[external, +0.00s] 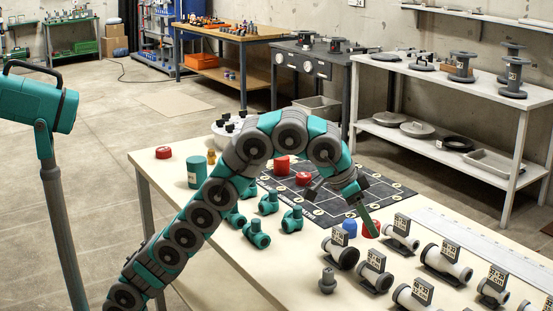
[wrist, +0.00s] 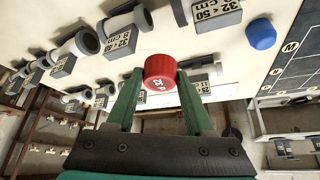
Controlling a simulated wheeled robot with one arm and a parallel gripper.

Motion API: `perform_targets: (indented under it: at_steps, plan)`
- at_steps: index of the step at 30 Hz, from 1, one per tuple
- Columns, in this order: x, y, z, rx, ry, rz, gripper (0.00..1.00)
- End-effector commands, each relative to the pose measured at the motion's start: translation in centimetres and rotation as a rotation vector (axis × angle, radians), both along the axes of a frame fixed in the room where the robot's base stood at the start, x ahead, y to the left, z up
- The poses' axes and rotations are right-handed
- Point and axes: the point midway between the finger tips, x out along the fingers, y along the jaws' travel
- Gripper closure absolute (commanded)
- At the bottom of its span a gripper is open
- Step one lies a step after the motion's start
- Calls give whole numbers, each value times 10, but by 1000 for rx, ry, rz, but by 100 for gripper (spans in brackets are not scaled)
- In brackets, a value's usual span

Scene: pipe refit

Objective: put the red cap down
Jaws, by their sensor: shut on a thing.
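The red cap (wrist: 160,70) sits between the two green fingertips of my gripper (wrist: 160,78), which is shut on it. White marking shows on its side. In the external view the red cap (external: 372,229) is at the end of my gripper (external: 369,226), low over the front right part of the table. I cannot tell whether it touches the table. A blue cap (external: 350,227) stands just left of it; it also shows in the wrist view (wrist: 261,34).
Several labelled white pipe fittings (external: 447,262) stand at the right. Teal fittings (external: 257,233) stand left of a black gridded mat (external: 385,192) bearing two red pieces (external: 282,166). Another red cap (external: 163,152) lies at the far left. Bare table (external: 290,275) lies in front.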

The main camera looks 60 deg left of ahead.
Motion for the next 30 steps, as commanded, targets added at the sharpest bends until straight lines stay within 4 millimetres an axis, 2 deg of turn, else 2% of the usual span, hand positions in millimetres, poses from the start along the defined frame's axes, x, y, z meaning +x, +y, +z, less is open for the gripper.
perform_targets:
  at_steps: [6, 20, 27, 30]
  plan:
    - [19, 20, 0, 0, 0, 39, 99]
    - [36, 41, -2, 2, 3, 78, 99]
    - [60, 72, -4, 6, 8, 135, 99]
    - [61, 73, -3, 6, 5, 138, 99]
